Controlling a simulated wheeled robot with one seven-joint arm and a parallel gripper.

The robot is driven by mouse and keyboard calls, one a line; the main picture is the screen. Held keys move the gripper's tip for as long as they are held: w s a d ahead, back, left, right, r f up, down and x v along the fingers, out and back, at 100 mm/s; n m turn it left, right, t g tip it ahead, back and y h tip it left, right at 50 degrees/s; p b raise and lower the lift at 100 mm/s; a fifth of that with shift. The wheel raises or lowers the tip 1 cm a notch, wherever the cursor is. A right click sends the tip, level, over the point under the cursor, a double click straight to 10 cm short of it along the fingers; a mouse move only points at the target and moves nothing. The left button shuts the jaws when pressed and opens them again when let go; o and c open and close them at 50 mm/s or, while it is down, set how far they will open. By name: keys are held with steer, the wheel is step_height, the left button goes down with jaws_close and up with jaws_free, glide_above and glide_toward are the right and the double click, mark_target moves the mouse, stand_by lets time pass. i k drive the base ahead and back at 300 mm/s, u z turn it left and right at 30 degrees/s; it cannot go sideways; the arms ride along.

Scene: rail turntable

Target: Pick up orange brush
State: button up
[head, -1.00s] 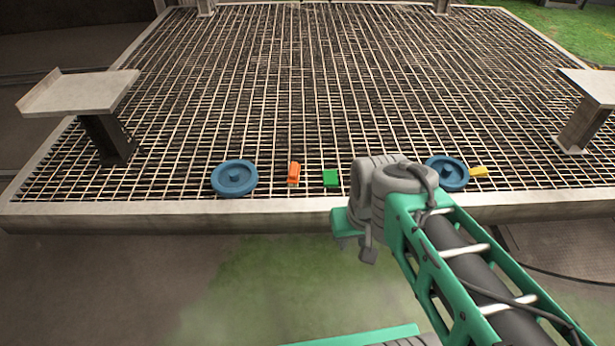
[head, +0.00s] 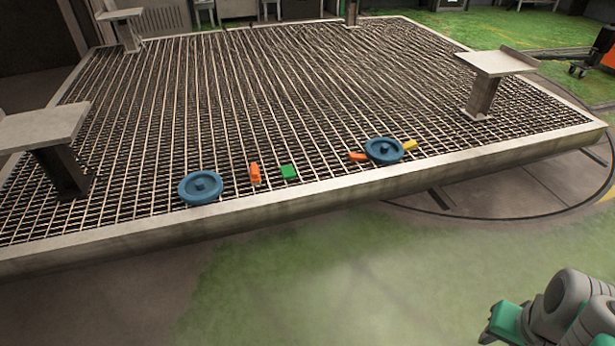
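Two small orange things lie on the metal grating. One is an upright-looking orange block (head: 255,173) between the left blue disc and a green block. The other is a flatter orange piece (head: 358,157) at the left edge of the right blue disc, perhaps partly hidden by it. They are too small to tell which is the brush.
A left blue disc (head: 201,187), a green block (head: 288,172), a right blue disc (head: 384,150) and a yellow block (head: 410,145) lie near the front edge of the grating (head: 230,95). Raised grey stands (head: 495,63) rise at its sides. The floor in front is clear.

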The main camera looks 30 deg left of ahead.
mark_target(255, 178)
steer(key=u, duration=0.2)
steer(key=i, duration=1.1)
steer(key=u, duration=1.15)
steer(key=i, duration=1.1)
steer(key=u, duration=2.3)
steer(key=i, duration=1.25)
steer(key=u, duration=0.6)
